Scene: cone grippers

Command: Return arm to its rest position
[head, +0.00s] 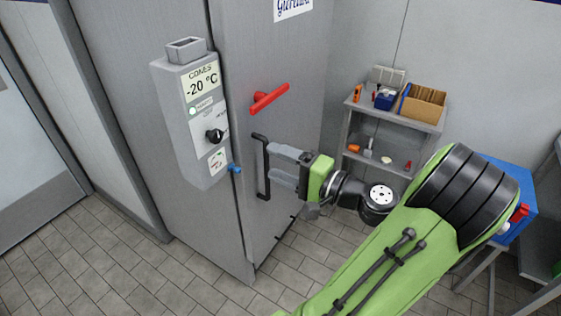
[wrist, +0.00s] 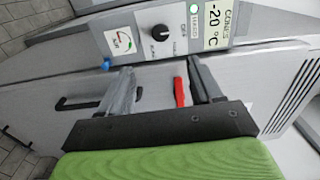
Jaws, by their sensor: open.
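My gripper (head: 272,166) is at the end of my green and black arm, in front of the grey freezer cabinet's door (head: 285,60). Its two grey fingers point left toward the black door handle (head: 262,165), and in the head view the tips overlap the handle. In the wrist view the fingers (wrist: 160,85) are apart with nothing between them but the view of the cabinet and the red lever (wrist: 180,92). The black handle (wrist: 75,103) shows to the left of the fingers there. I cannot tell whether a finger touches the handle.
A control box (head: 190,115) reading -20 °C sticks out from the cabinet. A red lever (head: 270,97) is above the handle. A shelf (head: 400,118) with boxes and small tools stands behind, with a blue box (head: 512,190) at right. The tiled floor (head: 130,265) at lower left is clear.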

